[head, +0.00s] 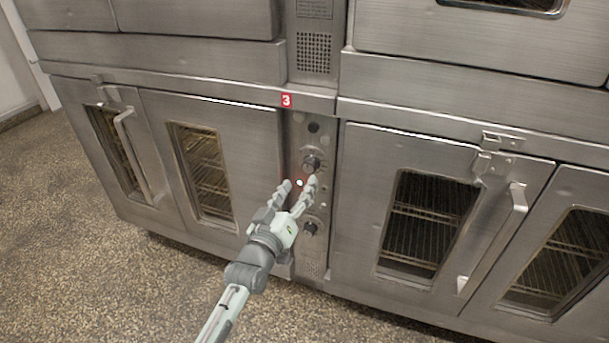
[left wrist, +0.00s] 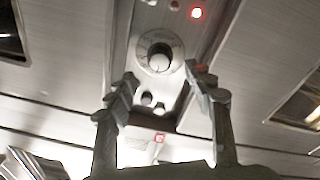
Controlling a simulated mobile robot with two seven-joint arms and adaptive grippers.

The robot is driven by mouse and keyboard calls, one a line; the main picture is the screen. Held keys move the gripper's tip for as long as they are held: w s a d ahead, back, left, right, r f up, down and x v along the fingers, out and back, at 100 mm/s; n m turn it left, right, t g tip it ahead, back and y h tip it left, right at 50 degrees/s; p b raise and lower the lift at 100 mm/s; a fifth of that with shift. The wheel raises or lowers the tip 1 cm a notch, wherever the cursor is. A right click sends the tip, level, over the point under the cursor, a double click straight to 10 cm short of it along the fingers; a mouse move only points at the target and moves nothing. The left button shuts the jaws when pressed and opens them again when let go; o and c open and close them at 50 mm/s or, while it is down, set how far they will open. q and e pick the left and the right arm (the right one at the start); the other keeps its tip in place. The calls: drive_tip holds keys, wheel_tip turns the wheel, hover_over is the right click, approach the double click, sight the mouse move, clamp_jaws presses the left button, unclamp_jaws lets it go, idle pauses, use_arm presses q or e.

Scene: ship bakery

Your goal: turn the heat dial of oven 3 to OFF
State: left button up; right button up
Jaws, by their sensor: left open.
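The oven marked with a red "3" label (head: 287,100) has a narrow control panel with two dark round dials. The upper dial (head: 311,163) is nearest my left gripper (head: 299,184); the lower dial (head: 310,228) sits beneath the gripper's fingers. My left gripper is open and empty, its fingertips just below and left of the upper dial in the head view. In the left wrist view, which looks upside down, a dial (left wrist: 158,54) lies just beyond and between the open fingertips (left wrist: 160,73). The dial's markings are too blurred to read. My right gripper is not in view.
A lit red lamp (left wrist: 197,12) shows near the dial in the left wrist view. Steel oven doors with windows flank the panel; a vertical door handle (head: 494,237) sticks out at the right. Speckled floor (head: 110,265) lies open in front at the left.

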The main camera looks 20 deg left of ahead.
use_arm(q)
drive_tip(key=s, duration=0.5)
drive_tip(key=shift+s+a+f, duration=0.1)
drive_tip(key=shift+s+a, duration=0.05)
drive_tip(key=shift+s, duration=0.15)
